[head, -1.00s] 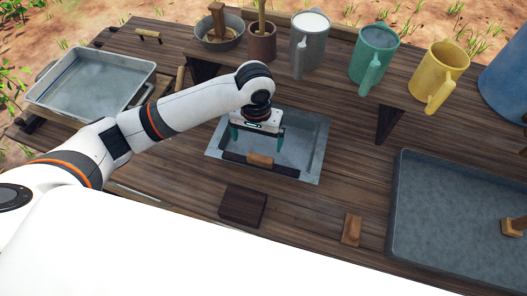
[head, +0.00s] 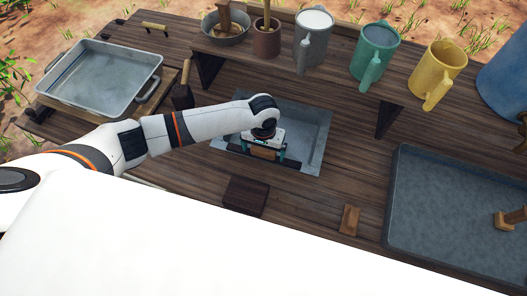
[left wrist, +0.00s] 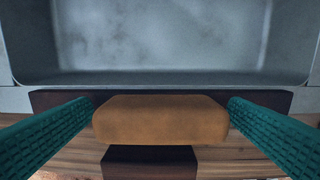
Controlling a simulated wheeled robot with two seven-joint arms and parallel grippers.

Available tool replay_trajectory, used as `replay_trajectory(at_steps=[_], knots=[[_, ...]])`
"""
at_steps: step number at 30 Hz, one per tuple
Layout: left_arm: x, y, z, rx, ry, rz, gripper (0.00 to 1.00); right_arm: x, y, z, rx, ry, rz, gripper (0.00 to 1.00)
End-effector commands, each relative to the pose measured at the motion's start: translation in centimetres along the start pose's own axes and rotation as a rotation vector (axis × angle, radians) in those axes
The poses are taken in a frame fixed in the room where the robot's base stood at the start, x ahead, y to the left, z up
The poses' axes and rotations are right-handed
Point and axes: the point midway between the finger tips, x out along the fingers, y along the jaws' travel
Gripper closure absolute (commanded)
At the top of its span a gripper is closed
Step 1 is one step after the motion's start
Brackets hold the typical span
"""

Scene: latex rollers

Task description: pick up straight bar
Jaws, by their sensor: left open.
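The straight bar (head: 291,163) is a dark strip with a tan block-shaped grip (left wrist: 160,120) at its middle. It lies along the near rim of the sunken grey metal basin (head: 311,150). My left gripper (head: 263,151) is over the bar in the head view, pointing down. In the left wrist view its teal fingers (left wrist: 160,112) are spread, one on each side of the tan grip, with narrow gaps that look clear of it. The gripper partly covers the bar in the head view. My right gripper is not in view.
A dark block (head: 245,195) and a small tan block (head: 349,220) lie on the near tabletop. A large grey tray (head: 440,228) is at right, a metal pan (head: 95,75) at far left. A back shelf holds a grey mug (head: 313,45), green mug (head: 375,55) and yellow mug (head: 439,70).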

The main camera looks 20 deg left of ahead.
Motion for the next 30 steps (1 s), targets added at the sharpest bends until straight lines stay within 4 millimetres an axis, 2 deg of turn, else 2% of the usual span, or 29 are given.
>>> replay_trajectory(at_steps=[4,12,15,23,26,30], knots=[[0.0,0.0,0.0,0.000,0.000,-0.001,0.02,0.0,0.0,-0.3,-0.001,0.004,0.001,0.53],[0.0,0.0,0.0,0.000,0.000,-0.001,0.46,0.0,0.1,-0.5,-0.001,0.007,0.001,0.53],[-0.1,-0.1,0.0,0.000,-0.001,-0.002,0.59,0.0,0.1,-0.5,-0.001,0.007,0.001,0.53],[-0.4,-0.1,0.1,0.001,-0.002,-0.003,0.59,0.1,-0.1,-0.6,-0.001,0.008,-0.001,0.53],[-1.6,-0.1,0.1,0.001,-0.004,-0.005,0.59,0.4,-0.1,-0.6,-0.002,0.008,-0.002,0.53],[-4.3,-0.1,0.2,0.001,-0.005,-0.004,0.59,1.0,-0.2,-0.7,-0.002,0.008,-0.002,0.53]])
